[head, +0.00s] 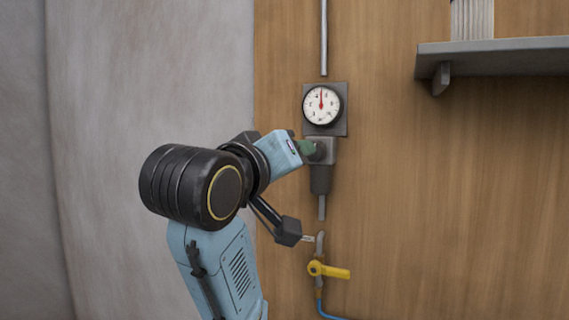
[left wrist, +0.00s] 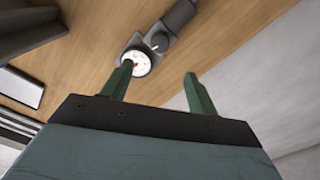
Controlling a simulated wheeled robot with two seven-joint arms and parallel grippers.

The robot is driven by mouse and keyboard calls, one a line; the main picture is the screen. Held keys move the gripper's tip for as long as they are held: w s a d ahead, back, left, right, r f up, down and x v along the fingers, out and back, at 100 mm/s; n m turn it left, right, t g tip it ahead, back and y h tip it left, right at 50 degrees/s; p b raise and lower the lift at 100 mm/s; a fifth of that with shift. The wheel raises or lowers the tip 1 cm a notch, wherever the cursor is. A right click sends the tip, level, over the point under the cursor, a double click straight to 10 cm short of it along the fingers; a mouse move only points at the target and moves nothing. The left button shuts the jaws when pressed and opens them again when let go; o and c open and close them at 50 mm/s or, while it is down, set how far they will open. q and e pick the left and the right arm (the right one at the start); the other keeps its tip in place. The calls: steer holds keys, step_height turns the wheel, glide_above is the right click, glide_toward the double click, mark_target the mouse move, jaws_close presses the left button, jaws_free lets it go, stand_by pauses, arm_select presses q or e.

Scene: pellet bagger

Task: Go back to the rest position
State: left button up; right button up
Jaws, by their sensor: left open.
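My left arm comes in from the lower left in the head view. My left gripper (head: 307,147) has green fingers in front of the dark regulator (head: 321,178) below the round gauge (head: 322,104). In the left wrist view the gripper (left wrist: 158,70) is open, its two fingers wide apart with nothing between them. The gauge (left wrist: 136,63) shows behind the left finger, and the regulator knob (left wrist: 160,42) lies beyond the fingertips. I cannot tell whether a finger touches anything. My right gripper is in neither view.
A yellow valve handle (head: 335,272) lies level below the regulator, with a blue hose (head: 327,314) under it. A grey shelf (head: 495,55) juts from the wooden panel (head: 450,200) at upper right. A grey wall (head: 150,80) is at left. The panel's right side below the shelf is clear.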

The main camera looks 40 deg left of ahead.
arm_select(q)
steer(key=d+f+m+g+h, duration=0.2)
steer(key=f+m+g, duration=0.15)
steer(key=f, duration=1.35)
steer(key=d+f+m+g+h, duration=0.1)
steer(key=d+f+m+g, duration=0.25)
steer(key=f, duration=1.35)
steer(key=s+d+f+m+g+h, duration=0.3)
steer(key=s+f+g, duration=0.4)
steer(key=s+f, duration=1.25)
step_height(320, 180, down, 27)
steer(key=s+m+g+y+b, duration=0.1)
steer(key=s, duration=0.1)
steer(key=s+a+f+g, duration=0.1)
steer(key=s+a+f, duration=0.1)
steer(key=s+f, duration=1.3)
steer(key=shift+s+a+f+y+b, duration=0.35)
steer(key=shift+s+a+b, duration=0.1)
steer(key=shift+s, duration=0.25)
